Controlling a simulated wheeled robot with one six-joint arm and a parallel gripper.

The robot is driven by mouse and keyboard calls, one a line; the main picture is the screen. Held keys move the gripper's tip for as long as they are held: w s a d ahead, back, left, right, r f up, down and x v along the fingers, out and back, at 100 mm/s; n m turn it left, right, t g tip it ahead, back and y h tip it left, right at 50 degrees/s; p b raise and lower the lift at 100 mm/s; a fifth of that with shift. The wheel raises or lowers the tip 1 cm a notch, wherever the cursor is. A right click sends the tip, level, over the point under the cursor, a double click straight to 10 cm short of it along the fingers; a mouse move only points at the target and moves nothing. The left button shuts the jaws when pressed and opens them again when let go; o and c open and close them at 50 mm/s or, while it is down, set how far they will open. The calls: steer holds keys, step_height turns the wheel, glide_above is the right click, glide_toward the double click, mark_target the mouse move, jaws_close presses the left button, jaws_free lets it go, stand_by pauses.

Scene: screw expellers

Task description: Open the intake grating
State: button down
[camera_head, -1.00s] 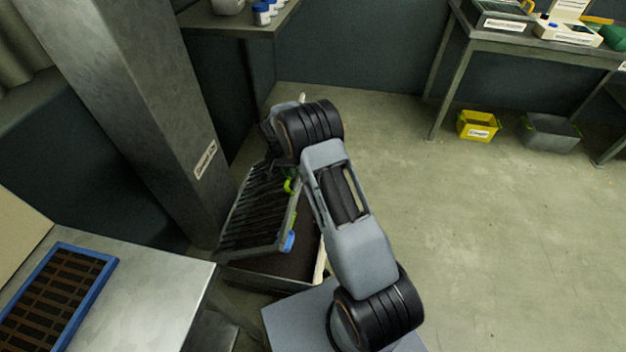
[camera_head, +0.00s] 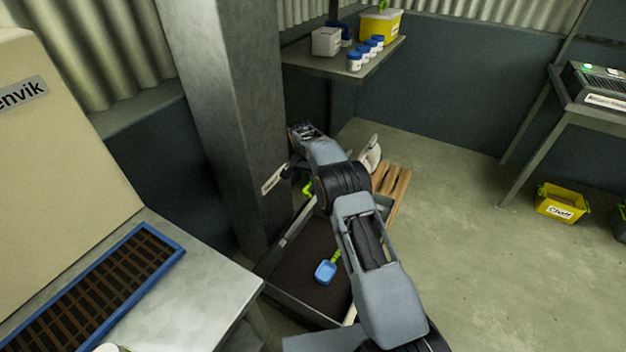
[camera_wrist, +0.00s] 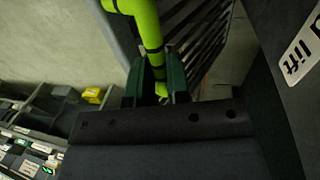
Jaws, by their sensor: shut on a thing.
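The intake pit (camera_head: 297,268) in the head view is an open-topped box of dark material beside the grey column. The grating's dark bars (camera_wrist: 203,32) show in the wrist view, steeply raised; in the head view my arm mostly hides the grating. Its bright green handle (camera_head: 308,187) also shows in the wrist view (camera_wrist: 144,22). My gripper (camera_wrist: 158,84) is shut on this handle, with dark green fingers on either side of it. In the head view my gripper (camera_head: 302,180) is close to the column and partly hidden by my wrist.
The column (camera_head: 222,110) stands close left of my gripper. A blue scoop (camera_head: 326,271) is at the pit. A wooden pallet (camera_head: 393,192) and a pale sack (camera_head: 371,155) are behind my arm. A shelf (camera_head: 335,62) holds jars.

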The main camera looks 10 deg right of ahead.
steer(key=shift+s+a+f, duration=0.15)
steer(key=shift+a+f, duration=0.05)
steer(key=shift+f, duration=0.4)
steer(key=c, duration=1.3)
jaws_free()
steer(key=shift+w+a, duration=0.1)
steer(key=shift+w, duration=0.1)
steer(key=shift+o, duration=1)
steer(key=shift+d+r, duration=0.15)
steer(key=shift+d, duration=0.05)
step_height(320, 180, up, 13)
steer(key=w+a+p, duration=0.1)
steer(key=a+p, duration=0.1)
steer(key=p, duration=0.4)
steer(key=shift+w+r+p, duration=0.2)
steer(key=shift+w+p, duration=0.1)
steer(key=shift+w, duration=0.1)
steer(key=shift+a, duration=0.1)
